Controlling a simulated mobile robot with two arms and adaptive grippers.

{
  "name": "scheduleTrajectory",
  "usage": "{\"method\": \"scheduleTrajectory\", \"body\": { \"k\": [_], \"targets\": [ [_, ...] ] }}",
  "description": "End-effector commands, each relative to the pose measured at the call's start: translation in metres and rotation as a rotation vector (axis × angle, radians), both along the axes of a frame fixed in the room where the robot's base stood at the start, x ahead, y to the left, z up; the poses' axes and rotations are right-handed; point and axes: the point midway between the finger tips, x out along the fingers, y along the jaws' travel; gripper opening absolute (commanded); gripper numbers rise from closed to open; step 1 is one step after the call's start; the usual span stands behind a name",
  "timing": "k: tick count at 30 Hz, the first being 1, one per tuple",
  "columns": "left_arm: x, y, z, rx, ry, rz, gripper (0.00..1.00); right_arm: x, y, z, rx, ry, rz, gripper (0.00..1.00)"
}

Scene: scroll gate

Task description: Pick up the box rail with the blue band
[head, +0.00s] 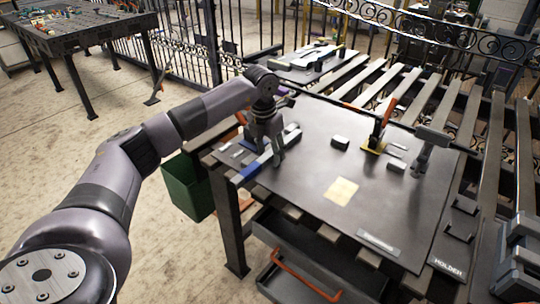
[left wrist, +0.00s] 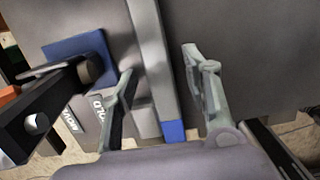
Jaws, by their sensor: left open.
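The box rail (head: 263,159) is a light grey bar with a blue band (head: 248,170) at its near end. It lies near the table's left edge. My left gripper (head: 277,156) is over the rail in the head view. In the left wrist view the left gripper (left wrist: 160,62) is open, with one finger on each side of the rail (left wrist: 154,65). The blue band (left wrist: 173,131) shows low between the fingers. Gaps show between the rail and both fingers. Part of the rail is hidden behind the gripper in the head view. My right gripper is not in view.
The dark table (head: 310,195) carries a yellow square (head: 341,190), a small block (head: 340,142), an orange-handled clamp (head: 381,125) and a grey upright tool (head: 428,148). A black clamp (left wrist: 45,110) and blue plate (left wrist: 75,50) lie left of the fingers. A green bin (head: 187,187) stands below.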

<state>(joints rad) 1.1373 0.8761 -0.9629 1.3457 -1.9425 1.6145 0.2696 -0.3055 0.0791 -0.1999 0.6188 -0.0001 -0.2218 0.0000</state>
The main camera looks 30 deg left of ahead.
Motion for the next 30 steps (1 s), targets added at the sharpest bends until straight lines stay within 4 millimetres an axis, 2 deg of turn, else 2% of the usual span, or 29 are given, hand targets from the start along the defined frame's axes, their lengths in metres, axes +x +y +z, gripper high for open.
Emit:
{"method": "scheduleTrajectory", "body": {
  "k": [3, 23, 30],
  "targets": [
    [0.0000, -0.0001, 0.0001, 0.000, 0.000, 0.000, 0.43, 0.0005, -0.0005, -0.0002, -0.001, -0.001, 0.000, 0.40],
    [0.0000, 0.0000, 0.0006, -0.001, 0.000, 0.000, 0.00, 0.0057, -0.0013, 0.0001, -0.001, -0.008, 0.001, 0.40],
    [0.0000, 0.0001, 0.0006, -0.001, 0.000, 0.000, 0.00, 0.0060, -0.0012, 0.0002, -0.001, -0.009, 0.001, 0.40]
  ]
}}
